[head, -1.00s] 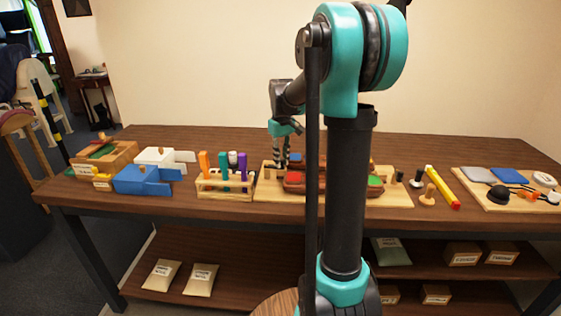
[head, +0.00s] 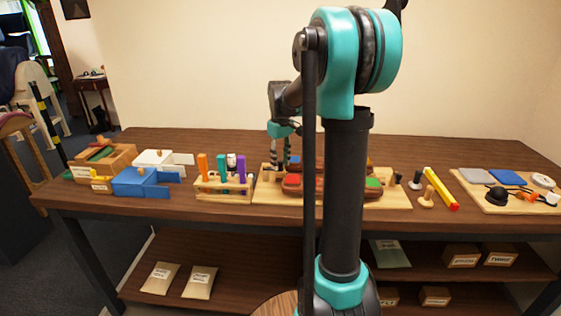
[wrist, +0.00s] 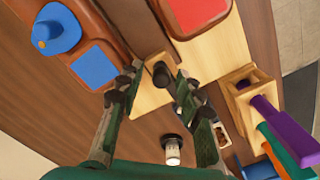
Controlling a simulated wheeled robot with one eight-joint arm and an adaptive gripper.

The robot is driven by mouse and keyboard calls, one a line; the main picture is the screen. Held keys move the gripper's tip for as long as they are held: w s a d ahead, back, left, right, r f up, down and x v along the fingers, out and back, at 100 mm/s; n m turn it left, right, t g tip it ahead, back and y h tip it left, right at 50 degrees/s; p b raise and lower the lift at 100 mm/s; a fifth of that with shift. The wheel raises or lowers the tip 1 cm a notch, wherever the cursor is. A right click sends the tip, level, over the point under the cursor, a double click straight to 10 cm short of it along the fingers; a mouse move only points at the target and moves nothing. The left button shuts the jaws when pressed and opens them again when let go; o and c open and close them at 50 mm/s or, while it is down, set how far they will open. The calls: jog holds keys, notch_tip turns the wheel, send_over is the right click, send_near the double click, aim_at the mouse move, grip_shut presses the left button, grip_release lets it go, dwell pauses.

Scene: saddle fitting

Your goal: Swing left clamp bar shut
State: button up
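The pale wooden fitting board (head: 395,199) lies mid-table, partly hidden by my arm. Brown saddle blocks with red (head: 292,180) and green (head: 374,183) patches sit on it. My gripper (head: 280,164) is over the board's left end, pointing down. In the wrist view its fingers (wrist: 156,92) are apart, with a dark round-topped post (wrist: 161,74) between and beyond their tips; contact is not clear. This post stands on pale wood beside a brown block with a red patch (wrist: 195,10). I cannot clearly make out the left clamp bar.
A wooden rack (head: 224,190) with orange, teal and purple handles stands just left of the board. Blue (head: 138,182) and white boxes are farther left. A yellow-red stick (head: 441,188) and a tool tray (head: 487,194) lie right. A small dark-capped bottle (wrist: 172,149) shows near my gripper.

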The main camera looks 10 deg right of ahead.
aim_at(281, 161)
notch_tip(281, 161, up, 12)
dwell(0.7)
